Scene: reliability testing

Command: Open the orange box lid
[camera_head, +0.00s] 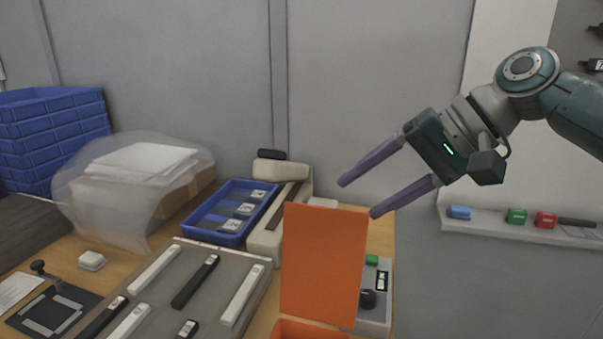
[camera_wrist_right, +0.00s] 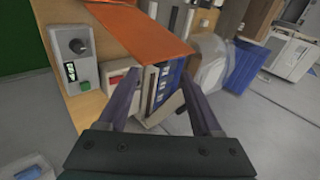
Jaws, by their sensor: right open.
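The orange box lid (camera_head: 325,262) stands raised, close to upright, at the front right of the table in the head view. A strip of the orange box (camera_head: 308,330) shows below it at the bottom edge; its inside is hidden. In the right wrist view the orange lid (camera_wrist_right: 150,27) shows at the top. My right gripper (camera_head: 358,198) is open and empty, above and behind the lid's top right corner, apart from it. Its two fingers also show in the right wrist view (camera_wrist_right: 165,100). My left gripper is not in view.
A grey device with a knob (camera_head: 368,299) stands right of the lid. A tray of black and white sticks (camera_head: 206,268) lies left of it. Behind are a blue tray (camera_head: 233,211), a bagged box (camera_head: 140,165) and stacked blue crates (camera_head: 52,139).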

